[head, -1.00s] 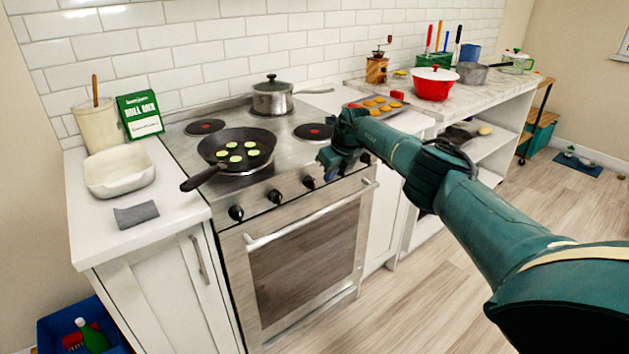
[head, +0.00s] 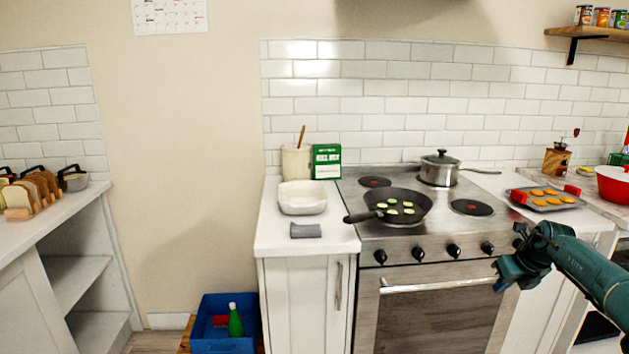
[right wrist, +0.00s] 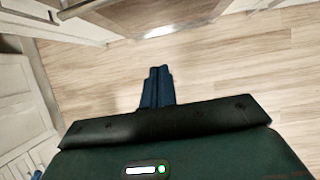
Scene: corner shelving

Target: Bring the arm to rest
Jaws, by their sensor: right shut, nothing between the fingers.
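My right arm (head: 590,270) comes in from the right edge of the head view. My right gripper (head: 508,274) hangs in front of the right side of the stove, apart from it. In the right wrist view the fingers of this gripper (right wrist: 158,84) are together and empty, over the wooden floor (right wrist: 230,70). My left arm is not in view.
The stove (head: 430,313) carries a frying pan (head: 412,202) with green slices and a lidded pot (head: 438,170). Open shelving (head: 85,275) is at left.

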